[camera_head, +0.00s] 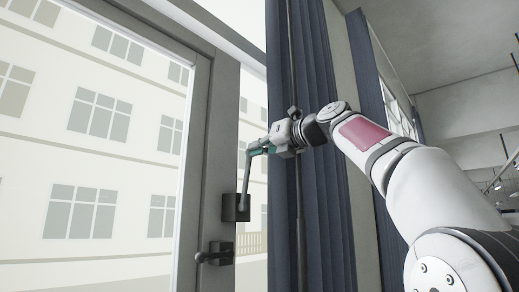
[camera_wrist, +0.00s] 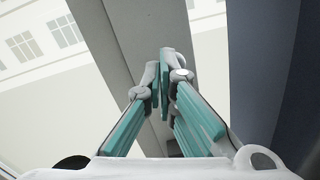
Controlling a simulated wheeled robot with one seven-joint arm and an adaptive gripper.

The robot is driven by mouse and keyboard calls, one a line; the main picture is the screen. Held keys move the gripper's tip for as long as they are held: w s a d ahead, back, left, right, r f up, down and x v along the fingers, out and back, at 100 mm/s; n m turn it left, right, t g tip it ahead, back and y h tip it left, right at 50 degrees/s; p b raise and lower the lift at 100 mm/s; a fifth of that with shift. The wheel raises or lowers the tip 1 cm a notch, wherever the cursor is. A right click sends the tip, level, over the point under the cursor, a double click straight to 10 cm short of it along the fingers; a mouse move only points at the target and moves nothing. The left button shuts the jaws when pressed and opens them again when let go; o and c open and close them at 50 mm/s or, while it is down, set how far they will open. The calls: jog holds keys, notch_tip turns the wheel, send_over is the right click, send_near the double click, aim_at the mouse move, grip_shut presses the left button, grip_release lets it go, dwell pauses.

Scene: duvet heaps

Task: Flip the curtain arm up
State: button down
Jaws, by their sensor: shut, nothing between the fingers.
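A grey lever (camera_head: 246,178) rises nearly upright from a dark box (camera_head: 236,207) on the grey window frame. Its top end meets the fingertips of my gripper (camera_head: 251,151) in the head view; I cannot tell whether they touch. In the wrist view my gripper (camera_wrist: 163,72) has its teal fingers converged at the tips, with nothing seen held. The dark blue curtain (camera_head: 321,215) hangs right of the lever, and a thin dark vertical rod runs in front of it. I cannot tell for sure which part is the curtain arm.
A dark handle (camera_head: 215,254) sits on the frame below the box. The grey frame post (camera_head: 218,120) and large glass pane stand to the left, with pale buildings outside. My arm reaches in from the right, across the curtain. A second curtain (camera_head: 372,95) hangs behind it.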

jog(key=shift+w+a+r+g, duration=0.1)
jog(key=shift+w+a+g, duration=0.1)
jog(key=shift+a+g, duration=0.1)
dwell(0.6)
jog(key=shift+d, duration=0.1)
